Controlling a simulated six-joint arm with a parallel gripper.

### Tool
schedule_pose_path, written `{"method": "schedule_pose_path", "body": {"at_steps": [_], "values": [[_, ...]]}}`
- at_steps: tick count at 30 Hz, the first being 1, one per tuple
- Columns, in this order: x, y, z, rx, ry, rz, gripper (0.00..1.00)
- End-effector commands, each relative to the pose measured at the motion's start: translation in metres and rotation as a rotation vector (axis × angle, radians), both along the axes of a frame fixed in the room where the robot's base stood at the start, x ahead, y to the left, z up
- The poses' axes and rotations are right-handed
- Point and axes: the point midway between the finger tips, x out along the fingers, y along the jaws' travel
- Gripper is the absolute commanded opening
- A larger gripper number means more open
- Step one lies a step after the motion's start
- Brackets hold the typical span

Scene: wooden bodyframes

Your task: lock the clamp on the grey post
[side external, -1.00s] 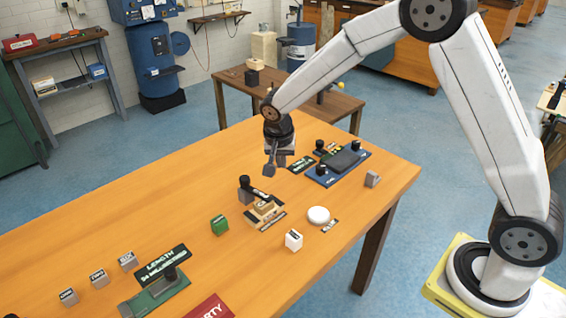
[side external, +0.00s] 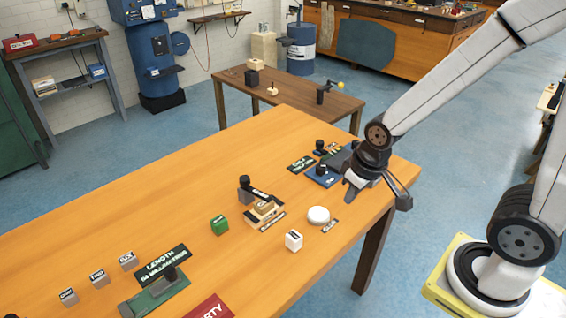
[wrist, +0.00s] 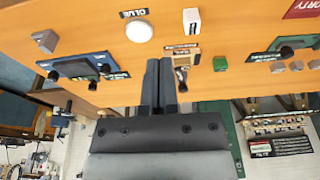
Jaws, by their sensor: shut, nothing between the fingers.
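The grey post (side external: 245,196) stands near the middle of the table with a black knob on top. The clamp's dark arm (side external: 259,193) reaches from it to the right, over a small stack of pale wooden pieces (side external: 265,212). I cannot tell whether the clamp is locked. My gripper (side external: 349,197) is shut and empty, above the right end of the table, well to the right of the clamp. In the wrist view my gripper's fingers (wrist: 158,65) are together, and the wooden pieces (wrist: 183,57) show just beyond them; the fingers partly hide the post area.
A white round puck (side external: 318,215), a white block (side external: 293,240) and a green block (side external: 220,225) lie around the clamp. A blue fixture (side external: 322,178) is partly hidden by my gripper. Grey blocks (side external: 98,278) and a green length gauge (side external: 155,295) stand at left.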

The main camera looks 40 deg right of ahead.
Motion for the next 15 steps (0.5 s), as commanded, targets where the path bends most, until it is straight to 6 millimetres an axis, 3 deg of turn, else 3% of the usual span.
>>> {"method": "schedule_pose_path", "body": {"at_steps": [8,15], "values": [[0.002,0.000,0.000,0.003,0.002,-0.007,0.00],[0.031,-0.004,0.003,0.034,0.028,-0.122,0.00]]}}
